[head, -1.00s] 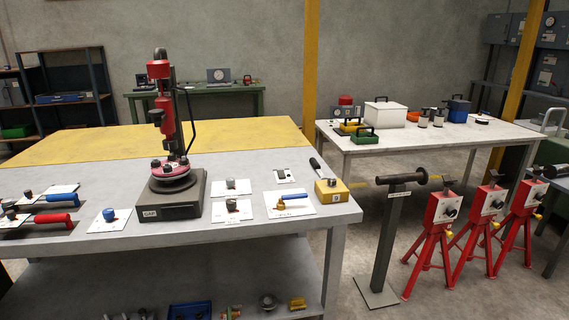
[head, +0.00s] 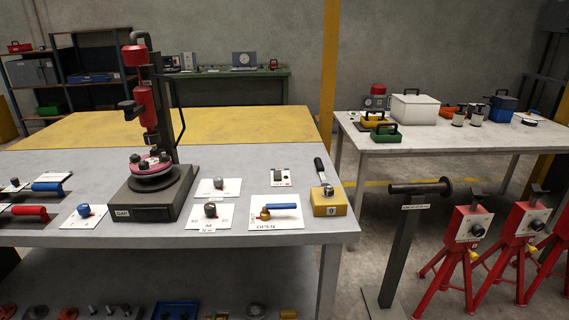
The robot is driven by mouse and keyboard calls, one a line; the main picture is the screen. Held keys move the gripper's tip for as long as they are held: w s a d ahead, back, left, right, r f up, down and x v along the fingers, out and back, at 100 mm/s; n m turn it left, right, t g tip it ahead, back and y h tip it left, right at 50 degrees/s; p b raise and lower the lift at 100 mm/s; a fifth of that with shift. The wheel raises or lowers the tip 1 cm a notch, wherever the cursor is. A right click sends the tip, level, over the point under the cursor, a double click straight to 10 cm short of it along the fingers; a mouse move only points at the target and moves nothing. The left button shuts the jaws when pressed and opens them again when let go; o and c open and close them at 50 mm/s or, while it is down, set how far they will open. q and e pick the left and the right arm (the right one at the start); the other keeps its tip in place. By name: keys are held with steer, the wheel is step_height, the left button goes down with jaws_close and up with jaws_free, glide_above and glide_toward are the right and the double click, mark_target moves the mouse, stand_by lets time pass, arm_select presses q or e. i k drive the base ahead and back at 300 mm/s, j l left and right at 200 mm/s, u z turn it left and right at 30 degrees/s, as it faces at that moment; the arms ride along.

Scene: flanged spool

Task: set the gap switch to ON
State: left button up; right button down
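A black base (head: 150,205) on the grey workbench carries a label that seems to read GAP. A red and dark press-like device (head: 145,95) stands on it, over a pink-red flanged disc (head: 150,165). Several white plates with controls lie around it. One has a small dark switch (head: 280,176); others have a dark knob (head: 210,209), a grey knob (head: 218,183), a blue knob (head: 84,210) and a blue-handled brass valve (head: 281,207). I cannot tell which control is the gap switch or its setting. Neither gripper is in view.
A yellow block with a lever (head: 329,200) sits at the bench's right end. A dark post (head: 405,240) and red tripod stands (head: 470,235) are on the floor to the right. A white-topped table (head: 440,140) with boxes stands behind. The bench's yellow back section (head: 80,140) is clear.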

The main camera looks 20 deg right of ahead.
mark_target(277, 174)
steer(key=i+l+u, duration=0.35)
steer(key=l, duration=1.2)
steer(key=l+u, duration=0.3)
steer(key=l, duration=1.25)
steer(key=k, duration=0.05)
